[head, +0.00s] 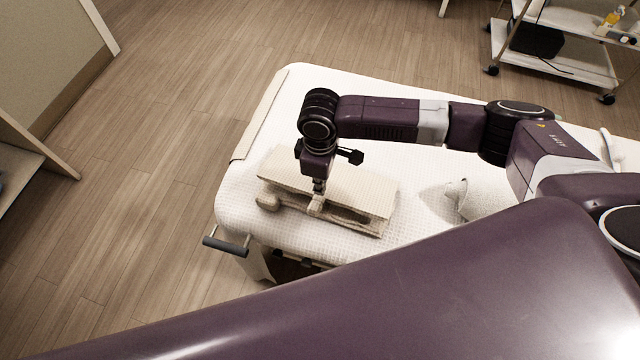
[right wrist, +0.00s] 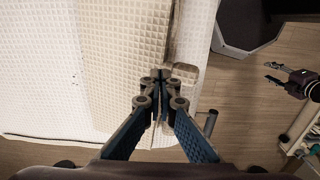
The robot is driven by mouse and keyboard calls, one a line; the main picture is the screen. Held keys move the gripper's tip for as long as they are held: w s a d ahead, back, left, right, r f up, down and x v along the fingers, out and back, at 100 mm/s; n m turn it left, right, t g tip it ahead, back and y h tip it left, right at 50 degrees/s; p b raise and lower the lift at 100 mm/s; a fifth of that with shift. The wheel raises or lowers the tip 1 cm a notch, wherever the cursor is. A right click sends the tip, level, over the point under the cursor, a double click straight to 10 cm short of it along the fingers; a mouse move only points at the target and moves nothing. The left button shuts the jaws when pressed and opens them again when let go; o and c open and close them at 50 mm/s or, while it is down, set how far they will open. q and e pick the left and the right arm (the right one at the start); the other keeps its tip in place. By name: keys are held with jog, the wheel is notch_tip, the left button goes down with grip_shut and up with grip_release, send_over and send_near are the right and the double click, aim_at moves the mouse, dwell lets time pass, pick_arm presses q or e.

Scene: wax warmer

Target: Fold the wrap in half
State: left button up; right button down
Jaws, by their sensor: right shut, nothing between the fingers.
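The wrap (head: 355,190), a beige waffle-textured cloth, lies on the white padded bed (head: 285,100). Its near side is raised and bunched, with a dark gap between layers and a rounded lump at the left end. The wrap also shows in the right wrist view (right wrist: 120,45). My right gripper (head: 318,190) points down over the wrap's near part, shut and empty; its closed fingertips show in the right wrist view (right wrist: 160,78). Whether they touch the cloth is unclear. My left gripper (right wrist: 272,72) appears at the right of the right wrist view, away from the wrap, its fingers apart.
A rolled white towel (head: 485,199) lies on the bed right of the wrap. A dark handle (head: 226,246) juts from the bed's near left corner. A white trolley (head: 560,62) stands at the back right. The wooden floor left of the bed is clear.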

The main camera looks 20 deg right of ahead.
aim_at(320, 198)
jog(key=shift+f, duration=0.2)
jog(key=shift+f+b, duration=1.5)
jog(key=shift+f, duration=1.75)
jog(key=shift+r, duration=0.15)
notch_tip(320, 198, up, 5)
jog(key=p, duration=0.6)
